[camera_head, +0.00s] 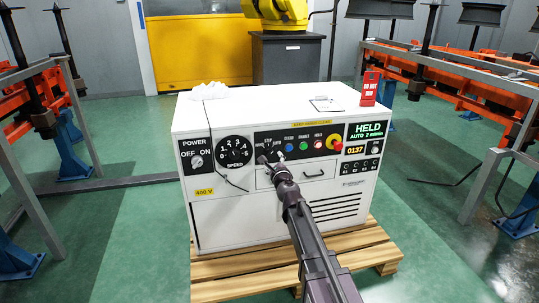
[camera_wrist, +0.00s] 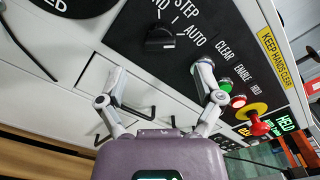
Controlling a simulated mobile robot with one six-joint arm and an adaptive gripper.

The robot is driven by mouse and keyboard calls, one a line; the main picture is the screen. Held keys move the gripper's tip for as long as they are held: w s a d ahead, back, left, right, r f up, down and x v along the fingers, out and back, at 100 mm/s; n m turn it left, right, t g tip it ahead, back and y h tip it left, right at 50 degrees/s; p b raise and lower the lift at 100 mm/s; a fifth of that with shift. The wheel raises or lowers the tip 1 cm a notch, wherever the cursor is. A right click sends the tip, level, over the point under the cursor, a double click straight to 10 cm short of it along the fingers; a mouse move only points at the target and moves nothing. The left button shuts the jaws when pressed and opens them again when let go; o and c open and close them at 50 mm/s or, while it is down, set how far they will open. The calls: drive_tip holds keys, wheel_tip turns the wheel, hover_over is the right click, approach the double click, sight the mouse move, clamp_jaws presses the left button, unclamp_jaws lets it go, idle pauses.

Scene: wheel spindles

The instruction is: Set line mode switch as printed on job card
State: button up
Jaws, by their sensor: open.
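The line mode switch (camera_wrist: 160,40) is a black rotary knob on the dark panel, with STEP and AUTO printed around it and a third label partly cut off. I cannot tell surely which label its pointer faces. My gripper (camera_wrist: 160,75) is open and empty, its two fingertips apart on either side below the knob in the wrist view. In the head view my gripper (camera_head: 271,160) is in front of the panel and hides most of the knob. A small white card (camera_head: 326,104) lies on the cabinet top; its print is too small to read.
The white cabinet (camera_head: 225,225) stands on a wooden pallet (camera_head: 240,287). Right of the switch are lit buttons, a red emergency stop (camera_head: 335,143) and a display (camera_head: 366,131) reading HELD, AUTO 2 min. A red DO NOT RUN tag (camera_head: 370,88) stands on top. A drawer handle (camera_head: 313,174) sits below.

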sight(270, 154)
drive_tip(key=shift+x, duration=3.05)
drive_tip(key=c, duration=1.2)
